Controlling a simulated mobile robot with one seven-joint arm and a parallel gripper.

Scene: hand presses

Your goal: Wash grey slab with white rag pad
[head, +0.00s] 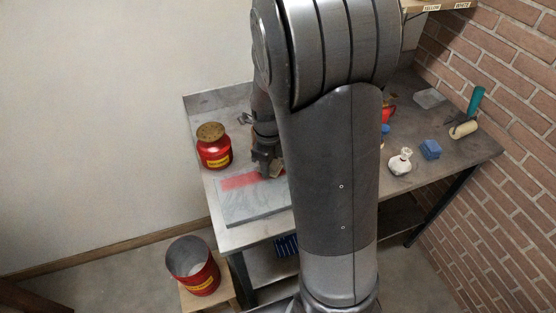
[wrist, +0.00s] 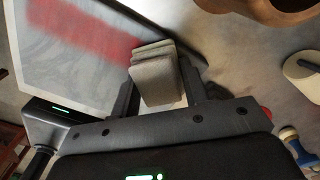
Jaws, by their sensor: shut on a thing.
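The grey slab (head: 258,206) lies flat at the left front of the table, with a broad red smear (head: 240,181) across its far part. In the wrist view the slab (wrist: 42,82) fills the upper left, and the red streak runs toward the pad. My gripper (head: 267,170) is low at the slab's far right part. It is shut on the white rag pad (wrist: 153,82), a layered, off-white block between the two fingers. The pad is at the slab's edge beside the end of the red streak; I cannot tell whether it touches. My arm hides part of the slab's surroundings.
A red can with a brass top (head: 214,147) stands left of my gripper. An open red bin (head: 193,266) stands below the table's left front.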

